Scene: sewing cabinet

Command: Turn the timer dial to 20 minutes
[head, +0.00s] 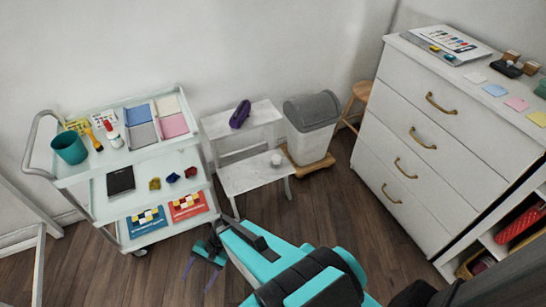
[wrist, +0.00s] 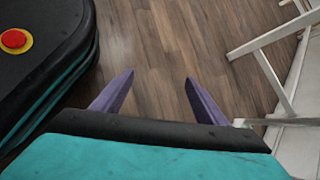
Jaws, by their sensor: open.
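No timer dial can be made out for sure in either view. A small white round object (head: 276,160) sits on the lower step of the white step stool; it is too small to tell whether it is a timer. My gripper (head: 199,273) hangs over the wooden floor, in front of the cart and the stool. In the wrist view my gripper (wrist: 159,78) shows two purple fingers spread apart, with only floor between them. It is empty and touches nothing.
A white cart (head: 132,154) with a teal cup (head: 69,147) stands left. The step stool (head: 258,179), with a purple object (head: 240,114) on top, and a grey-lidded bin (head: 312,125) stand centrally. A white dresser (head: 440,135) is right. Wooden floor (head: 330,210) lies open between.

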